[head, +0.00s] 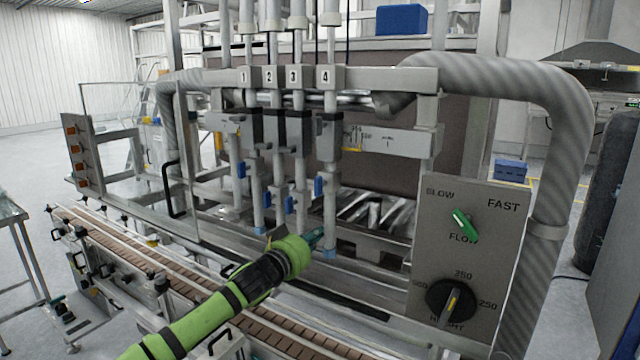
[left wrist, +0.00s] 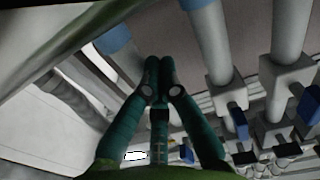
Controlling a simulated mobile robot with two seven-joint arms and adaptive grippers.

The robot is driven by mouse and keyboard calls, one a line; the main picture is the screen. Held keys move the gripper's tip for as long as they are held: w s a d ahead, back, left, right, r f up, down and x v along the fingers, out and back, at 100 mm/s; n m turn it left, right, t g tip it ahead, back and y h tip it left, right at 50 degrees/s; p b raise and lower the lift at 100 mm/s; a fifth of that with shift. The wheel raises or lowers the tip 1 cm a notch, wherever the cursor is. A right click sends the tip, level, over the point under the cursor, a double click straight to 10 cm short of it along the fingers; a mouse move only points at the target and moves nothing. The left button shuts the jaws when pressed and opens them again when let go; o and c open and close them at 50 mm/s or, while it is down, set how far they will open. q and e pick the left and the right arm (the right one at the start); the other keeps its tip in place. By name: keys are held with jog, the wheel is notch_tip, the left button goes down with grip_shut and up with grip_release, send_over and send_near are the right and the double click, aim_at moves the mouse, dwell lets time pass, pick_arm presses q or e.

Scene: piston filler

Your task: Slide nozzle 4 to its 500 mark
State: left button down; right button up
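Nozzle 4 (head: 330,210) is a grey upright tube with a blue tip, under the plate marked 4 (head: 325,77), the rightmost of the row. My left gripper (head: 318,236) is just left of its lower end, and contact cannot be told. In the left wrist view the green fingers of my left gripper (left wrist: 164,64) come together at the tips with nothing seen between them. A tube with a blue end passes behind at upper left; which nozzle it is cannot be told. A pale scale (head: 390,142) is right of nozzle 4; its figures are too small to read. My right gripper is not seen.
Nozzles 1, 2 and 3 (head: 300,190) stand close at left, with blue levers. The conveyor (head: 130,245) runs in front below. A control panel (head: 480,205) with a green flow knob and black height dial stands at right. A thick grey pipe frames the machine.

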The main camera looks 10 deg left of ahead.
pick_arm(q)
jog(key=shift+a+r, duration=0.1)
jog(key=shift+s+a+p, duration=0.75)
jog(key=shift+s+a, duration=0.05)
jog(key=shift+s, duration=0.25)
jog(key=shift+s+a+p, duration=0.75)
jog(key=shift+s+a, duration=0.05)
jog(key=shift+s, duration=0.25)
jog(key=v, duration=0.3)
jog(key=shift+p, duration=0.4)
